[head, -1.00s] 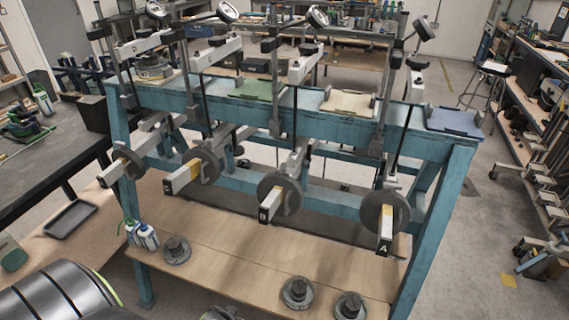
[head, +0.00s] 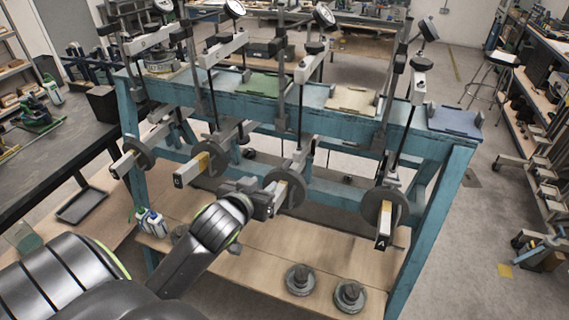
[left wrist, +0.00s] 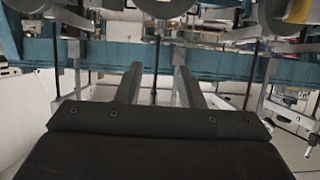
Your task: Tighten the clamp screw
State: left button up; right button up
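Several lever frames stand in a row on the blue bench (head: 330,122). Each has a weighted lever at the front, and uprights with black knobs (head: 315,47) and dials above. I cannot tell which part is the clamp screw. My left gripper (head: 270,196) is in front of a middle lever's round weight (head: 291,188) and hides that lever's end. In the left wrist view my left gripper's two fingers (left wrist: 157,82) stand apart with nothing visibly held between them. Round weights show along the top of that view. My right gripper is not in view.
Loose round weights (head: 300,279) lie on the wooden lower shelf (head: 262,262). Small bottles (head: 151,222) stand at its left. A lever marked A (head: 383,240) sticks out right of my gripper, another lever (head: 190,170) to its left.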

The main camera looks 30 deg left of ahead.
aim_at(284, 166)
pick_arm(q)
jog(key=p+x, duration=0.3)
jog(key=x, duration=1.4)
jog(key=shift+f, duration=0.1)
jog(key=shift+s, duration=0.1)
grip_shut()
